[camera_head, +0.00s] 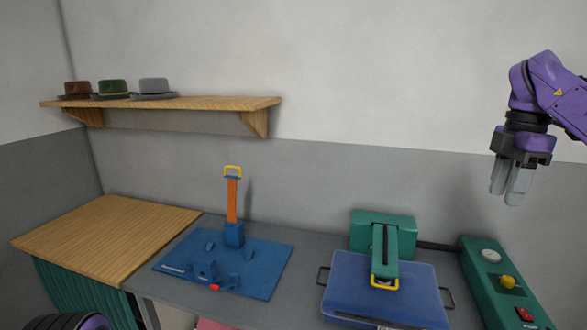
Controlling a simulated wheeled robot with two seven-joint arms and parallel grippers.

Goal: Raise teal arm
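The teal arm (384,251) belongs to a teal press at the back right of the counter. It lies low over a blue padded board (345,290) with a dark handle on each side. A yellow handle (385,283) is at the arm's front end. My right gripper (505,197) hangs at the upper right, fingers pointing down, high above the counter and to the right of the press. Its two grey fingers look together, with nothing between them. It is well apart from the teal arm. My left gripper is not in view.
A blue base (263,262) with an upright orange arm (232,202) stands left. A wooden shelf (200,103) holds hats. A wooden top (100,235) is at far left.

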